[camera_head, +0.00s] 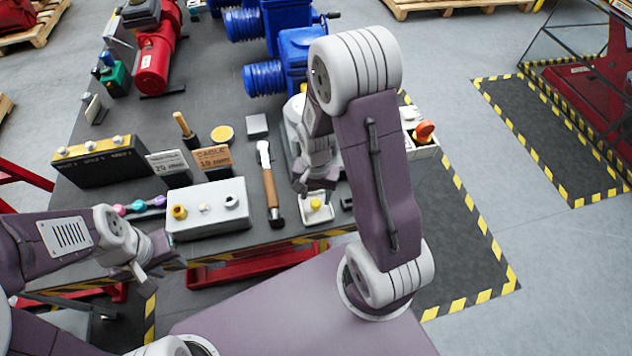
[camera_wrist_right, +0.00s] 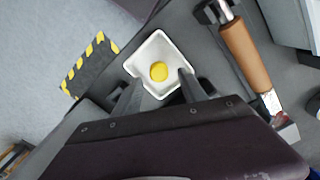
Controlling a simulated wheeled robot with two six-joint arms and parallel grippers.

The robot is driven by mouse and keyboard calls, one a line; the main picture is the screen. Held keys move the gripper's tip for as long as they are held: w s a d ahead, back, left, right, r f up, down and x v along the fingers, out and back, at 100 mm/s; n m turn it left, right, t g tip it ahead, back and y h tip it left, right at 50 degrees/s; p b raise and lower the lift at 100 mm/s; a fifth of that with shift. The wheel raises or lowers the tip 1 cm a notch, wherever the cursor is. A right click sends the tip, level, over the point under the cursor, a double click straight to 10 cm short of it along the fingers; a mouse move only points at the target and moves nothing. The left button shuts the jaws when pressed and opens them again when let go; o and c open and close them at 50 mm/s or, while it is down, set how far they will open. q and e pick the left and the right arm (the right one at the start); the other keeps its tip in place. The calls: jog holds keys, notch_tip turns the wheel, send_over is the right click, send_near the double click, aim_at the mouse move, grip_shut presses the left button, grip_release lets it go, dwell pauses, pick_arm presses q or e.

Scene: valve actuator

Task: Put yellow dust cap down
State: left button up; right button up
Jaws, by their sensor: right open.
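The yellow dust cap (camera_wrist_right: 159,71) lies in a small white tray (camera_wrist_right: 143,59) in the right wrist view. In the head view the cap (camera_head: 316,204) shows in the white tray (camera_head: 322,216) near the table's front edge. My right gripper (camera_wrist_right: 157,88) is open just over the tray, its fingers apart on the near side of the cap and not closed on it. In the head view the right gripper (camera_head: 316,190) points down above the tray. My left gripper (camera_head: 146,268) is in front of the table at the left; its finger opening is unclear.
A hammer (camera_head: 269,185) with a wooden handle lies left of the tray. A grey box (camera_head: 208,222) with fittings, cable signs (camera_head: 214,158) and a black box (camera_head: 100,160) stand further left. Blue actuators (camera_head: 290,60) stand behind. A red-knobbed box (camera_head: 421,140) sits at the right.

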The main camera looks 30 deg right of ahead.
aim_at(316, 201)
notch_tip(316, 201, up, 10)
jog(key=f, duration=0.1)
jog(key=s+a+n+t, duration=0.1)
jog(key=s+a+n, duration=0.2)
jog(key=s+n, duration=0.3)
jog(key=shift+r+n, duration=0.3)
jog(key=shift+n, duration=0.8)
